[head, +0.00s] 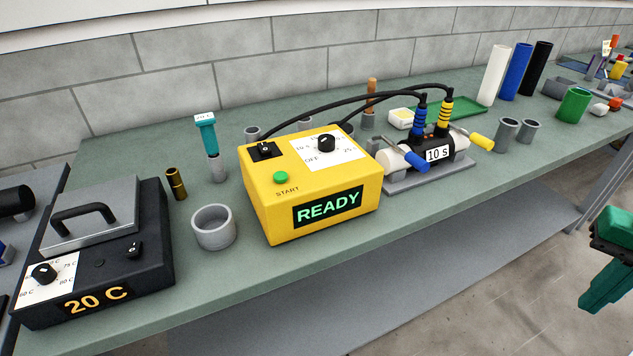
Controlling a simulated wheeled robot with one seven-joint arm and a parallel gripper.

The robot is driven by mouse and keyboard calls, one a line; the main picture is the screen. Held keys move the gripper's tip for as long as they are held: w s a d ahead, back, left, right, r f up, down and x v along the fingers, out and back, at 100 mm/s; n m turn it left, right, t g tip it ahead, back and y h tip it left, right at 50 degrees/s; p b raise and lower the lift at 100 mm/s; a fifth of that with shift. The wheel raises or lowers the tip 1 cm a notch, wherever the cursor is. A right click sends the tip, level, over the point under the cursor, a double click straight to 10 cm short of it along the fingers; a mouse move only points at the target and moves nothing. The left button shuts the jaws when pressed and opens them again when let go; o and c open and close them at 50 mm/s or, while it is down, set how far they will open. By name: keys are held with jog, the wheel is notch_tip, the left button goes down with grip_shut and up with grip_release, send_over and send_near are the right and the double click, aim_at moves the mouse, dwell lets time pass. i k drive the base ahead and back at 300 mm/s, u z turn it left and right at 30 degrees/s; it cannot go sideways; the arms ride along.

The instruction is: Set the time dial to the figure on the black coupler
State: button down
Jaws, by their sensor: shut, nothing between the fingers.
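The yellow control box (268,205) stands on the bench with a green START button (281,178) and a display (328,207) reading READY. The time dial (326,144) is a black knob on a white plate on its top. Marks including OFF, 10 s and 25 are legible around it; its pointer is too small to read. The black coupler (457,139) sits between white pipes behind the box to the right. Its label (437,154) reads 10 s. My gripper (592,303), green, is shut and empty at the right edge, away from the box and beyond the bench front.
Black cables (340,96) arch from the box to the blue and yellow plugs on the coupler. A black heater (103,270) showing 20 C stands at left. A grey cup (213,227) is left of the box. Grey rings (507,134) and upright tubes (516,70) are at right.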

aim_at(326, 142)
jog(key=k, duration=1.3)
jog(key=z, duration=0.2)
jog(key=i, duration=1.85)
jog(key=u, duration=0.65)
